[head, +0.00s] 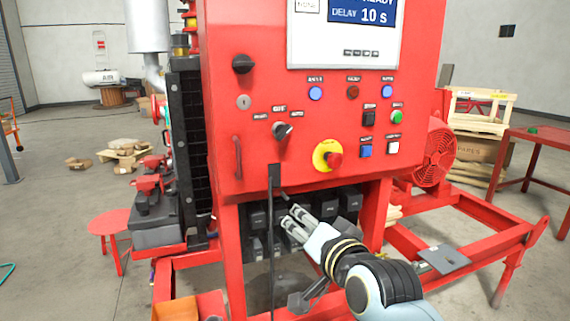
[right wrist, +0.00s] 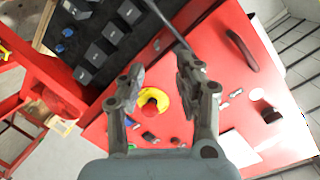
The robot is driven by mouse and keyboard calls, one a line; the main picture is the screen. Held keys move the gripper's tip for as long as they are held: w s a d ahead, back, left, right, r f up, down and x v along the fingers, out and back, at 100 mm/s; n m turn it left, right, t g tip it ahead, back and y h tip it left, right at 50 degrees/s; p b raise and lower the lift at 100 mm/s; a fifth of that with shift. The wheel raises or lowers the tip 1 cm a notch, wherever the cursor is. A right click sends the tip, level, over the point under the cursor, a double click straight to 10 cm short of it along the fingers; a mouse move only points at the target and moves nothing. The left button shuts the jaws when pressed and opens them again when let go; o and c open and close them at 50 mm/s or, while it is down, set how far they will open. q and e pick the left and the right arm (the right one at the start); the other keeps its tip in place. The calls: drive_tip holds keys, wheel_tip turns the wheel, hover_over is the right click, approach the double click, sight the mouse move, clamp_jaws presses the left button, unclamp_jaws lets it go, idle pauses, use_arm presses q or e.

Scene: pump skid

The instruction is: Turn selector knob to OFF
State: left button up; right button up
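The selector knob (head: 282,131) is a black rotary knob on the red panel, below three small labels. The middle label reads OFF. Its grip appears tilted to the upper right, toward the right-hand label. My right gripper (head: 292,215) is below the knob, in front of the dark opening under the panel, and does not touch the knob. In the right wrist view its two fingers (right wrist: 160,78) stand apart with nothing held between them. My left gripper is not in view.
A black vertical bar (head: 272,240) stands just left of my right gripper. Another black rotary knob (head: 242,64) is higher up. Buttons line the panel's right side.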

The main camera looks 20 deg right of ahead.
drive_tip(key=m+t+p, duration=0.2)
approach(286, 133)
drive_tip(key=w+p, duration=0.2)
drive_tip(key=w, duration=0.6)
drive_tip(key=shift+w+a, duration=0.15)
drive_tip(key=shift+w, duration=0.15)
drive_tip(key=shift+w+f, duration=0.15)
drive_tip(key=shift+w, duration=0.5)
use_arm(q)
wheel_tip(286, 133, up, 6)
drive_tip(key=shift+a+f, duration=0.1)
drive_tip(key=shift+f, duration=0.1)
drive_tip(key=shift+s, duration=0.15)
use_arm(e)
clamp_jaws()
